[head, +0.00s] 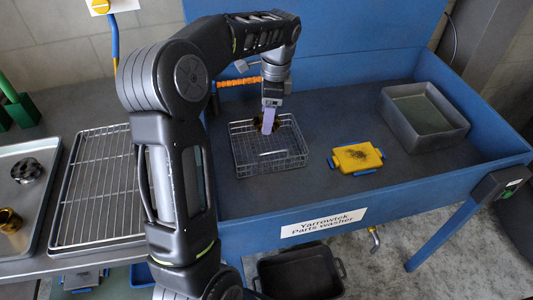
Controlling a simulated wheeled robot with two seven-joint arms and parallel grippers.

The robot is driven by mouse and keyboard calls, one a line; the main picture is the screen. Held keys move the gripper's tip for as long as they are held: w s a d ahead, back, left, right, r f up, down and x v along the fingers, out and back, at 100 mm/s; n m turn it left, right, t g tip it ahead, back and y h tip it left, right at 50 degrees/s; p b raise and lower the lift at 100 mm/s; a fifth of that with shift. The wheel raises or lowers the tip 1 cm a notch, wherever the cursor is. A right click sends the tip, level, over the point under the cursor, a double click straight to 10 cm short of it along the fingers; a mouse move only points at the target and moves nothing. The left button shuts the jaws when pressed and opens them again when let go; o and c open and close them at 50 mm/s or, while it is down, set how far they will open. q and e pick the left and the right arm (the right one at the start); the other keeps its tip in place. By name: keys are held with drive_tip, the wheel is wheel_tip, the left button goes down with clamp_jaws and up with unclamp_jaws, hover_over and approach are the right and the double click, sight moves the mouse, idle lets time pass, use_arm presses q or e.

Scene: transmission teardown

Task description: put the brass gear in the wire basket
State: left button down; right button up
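The wire basket (268,156) stands on the floor of the blue parts washer, left of its middle. My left gripper (269,121) points down at the back part of the basket. One purple finger faces the camera; the other is hidden. A dark golden part, which looks like the brass gear (258,123), shows on both sides of this finger, around the height of the basket's back rim. The gripper appears shut on it. Its teeth are too small to make out. My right gripper is not in view.
A yellow box with blue clips (356,157) and a grey bin (424,114) are in the washer (321,206). At left are a wire rack (95,190) and a tray with a steel part (26,170) and another brass part (9,221). A black bin (300,272) lies below.

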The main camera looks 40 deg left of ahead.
use_arm(q)
drive_tip(key=shift+r, duration=0.2)
hover_over(266, 149)
drive_tip(key=shift+w+d+f, duration=0.1)
drive_tip(key=shift+f, duration=1.2)
drive_tip(key=shift+w+f, duration=0.1)
drive_tip(key=shift+f, duration=1.15)
drive_tip(key=shift+f, duration=2.5)
drive_tip(key=shift+f, duration=0.1)
drive_tip(key=shift+c, duration=1.4)
unclamp_jaws()
